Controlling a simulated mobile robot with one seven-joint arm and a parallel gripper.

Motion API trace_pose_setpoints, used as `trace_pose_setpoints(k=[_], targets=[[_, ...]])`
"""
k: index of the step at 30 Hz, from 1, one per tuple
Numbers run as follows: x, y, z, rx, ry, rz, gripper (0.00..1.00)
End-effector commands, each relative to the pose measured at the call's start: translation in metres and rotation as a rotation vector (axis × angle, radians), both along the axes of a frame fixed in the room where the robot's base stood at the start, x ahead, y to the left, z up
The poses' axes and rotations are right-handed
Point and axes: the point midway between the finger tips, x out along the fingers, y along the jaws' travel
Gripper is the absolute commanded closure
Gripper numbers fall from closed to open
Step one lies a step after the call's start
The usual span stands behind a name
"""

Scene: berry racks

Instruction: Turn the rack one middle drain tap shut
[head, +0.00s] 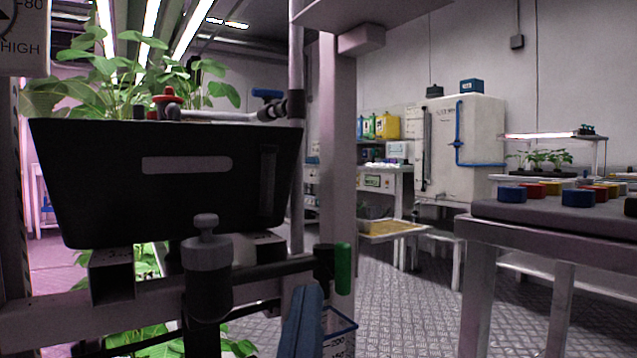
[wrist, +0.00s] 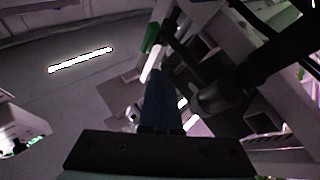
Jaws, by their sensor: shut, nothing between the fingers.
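A green tap handle (head: 342,269) stands upright at the right end of a dark drain pipe (head: 285,266), below the black plant trough (head: 100,180). Its dark valve body (head: 323,265) sits just left of it. In the wrist view the green handle (wrist: 151,38) is just beyond my fingertips. My gripper (head: 304,292), with blue fingers, is shut and empty, below and left of the handle. It also shows in the wrist view (wrist: 164,75). The fingers do not hold the handle; I cannot tell whether they touch it. No label naming this tap is readable.
A grey-capped fitting (head: 206,255) stands in front of the trough. A red valve (head: 166,98) and a blue valve handle (head: 267,94) are above it. A rack post (head: 338,150) rises behind the tap. A table (head: 480,230) with coloured knobs is at right; open floor lies between.

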Motion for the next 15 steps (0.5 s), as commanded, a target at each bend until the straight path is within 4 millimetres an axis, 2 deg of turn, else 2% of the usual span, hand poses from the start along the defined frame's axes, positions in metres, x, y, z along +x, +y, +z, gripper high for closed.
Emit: trace_pose_setpoints(k=[1,8,15], targets=[[0.0043,0.0016,0.0122,-0.032,0.044,-0.028,1.00],[0.0106,0.0042,0.0073,-0.194,0.205,-0.156,1.00],[0.0041,0.0094,0.0058,-0.387,0.355,-0.261,1.00]])
